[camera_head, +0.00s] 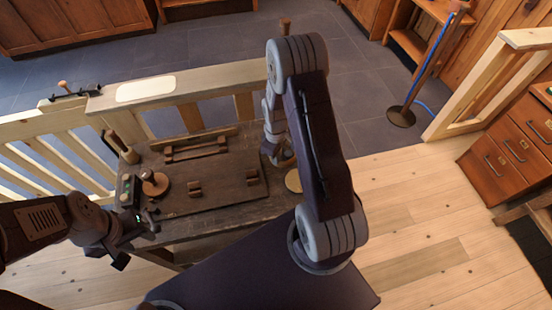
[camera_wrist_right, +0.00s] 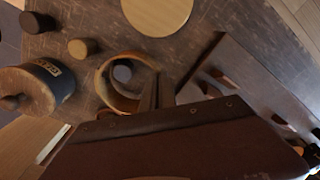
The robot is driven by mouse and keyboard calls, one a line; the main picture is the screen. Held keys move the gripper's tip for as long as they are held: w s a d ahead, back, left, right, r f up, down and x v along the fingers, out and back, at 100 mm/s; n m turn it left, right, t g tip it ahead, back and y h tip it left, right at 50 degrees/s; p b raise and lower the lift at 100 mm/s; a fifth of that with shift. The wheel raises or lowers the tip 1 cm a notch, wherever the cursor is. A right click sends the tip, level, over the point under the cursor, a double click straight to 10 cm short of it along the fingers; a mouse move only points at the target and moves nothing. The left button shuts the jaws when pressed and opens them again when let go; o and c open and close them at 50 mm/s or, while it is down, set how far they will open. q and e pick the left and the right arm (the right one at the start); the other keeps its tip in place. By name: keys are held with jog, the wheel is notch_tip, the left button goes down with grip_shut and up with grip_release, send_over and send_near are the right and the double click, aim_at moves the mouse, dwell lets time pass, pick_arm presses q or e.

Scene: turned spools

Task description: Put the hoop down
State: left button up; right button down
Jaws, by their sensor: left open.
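The hoop (camera_wrist_right: 104,90) is a tan wooden ring in the right wrist view. Its right side meets the fingers of my right gripper (camera_wrist_right: 157,90), which look shut on its wall. In the head view the right gripper (camera_head: 280,155) is at the right end of the workbench, partly hidden by my arm, with a tan bit of the hoop (camera_head: 286,162) beside it. A round pale disc (camera_wrist_right: 158,12) lies on the bench beyond the hoop; it also shows in the head view (camera_head: 293,181). My left gripper (camera_head: 148,224) is open and empty by the bench's front left edge.
The bench (camera_head: 225,208) carries a board with wooden blocks and a turned spool (camera_head: 154,183). A lidded drum (camera_wrist_right: 48,82) and small wooden cylinders (camera_wrist_right: 84,47) stand left of the hoop in the right wrist view. A railing (camera_head: 190,88) runs behind the bench.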

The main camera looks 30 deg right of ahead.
jog(key=shift+w+f, duration=0.1)
jog(key=shift+f, duration=0.5)
jog(key=shift+f, duration=0.1)
jog(key=c, duration=1.7)
grip_release()
